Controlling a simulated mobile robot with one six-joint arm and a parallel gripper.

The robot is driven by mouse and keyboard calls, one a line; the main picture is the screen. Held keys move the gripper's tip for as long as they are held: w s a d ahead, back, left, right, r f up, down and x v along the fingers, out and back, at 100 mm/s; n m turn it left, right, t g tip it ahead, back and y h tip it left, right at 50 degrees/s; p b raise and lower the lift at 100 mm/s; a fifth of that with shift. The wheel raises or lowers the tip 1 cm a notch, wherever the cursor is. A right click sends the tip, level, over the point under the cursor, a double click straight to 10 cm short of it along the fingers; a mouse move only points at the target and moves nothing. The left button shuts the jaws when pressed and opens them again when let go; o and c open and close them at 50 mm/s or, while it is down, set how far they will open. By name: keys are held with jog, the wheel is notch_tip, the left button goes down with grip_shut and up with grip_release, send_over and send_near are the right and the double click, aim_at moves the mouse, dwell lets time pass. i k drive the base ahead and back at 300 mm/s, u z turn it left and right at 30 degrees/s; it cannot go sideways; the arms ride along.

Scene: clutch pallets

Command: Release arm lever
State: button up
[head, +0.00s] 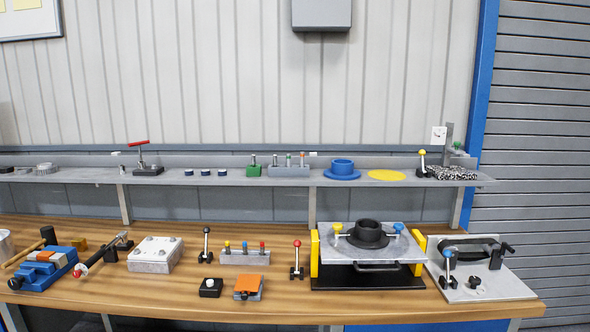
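Several levers show, and I cannot tell which one is the arm lever. On the bench, a black-knobbed lever (206,245) and a red-knobbed lever (297,260) stand upright. A blue-knobbed lever (447,267) stands on the light plate (510,286) at the right, beside a black arm-like part (500,255). On the shelf are a yellow-knobbed lever (422,164) and a red-handled clamp (148,168). My gripper is not in view.
The wooden bench (150,290) carries a blue vise (43,268), a grey block (155,255), and a fixture plate (337,247) with a black flanged ring (368,235) between yellow uprights. A shelf (330,180) runs above the bench. The bench front is mostly clear.

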aim_at(422, 152)
jog(key=k, duration=0.95)
jog(key=u, duration=0.6)
jog(key=i, duration=2)
jog(key=z, duration=0.55)
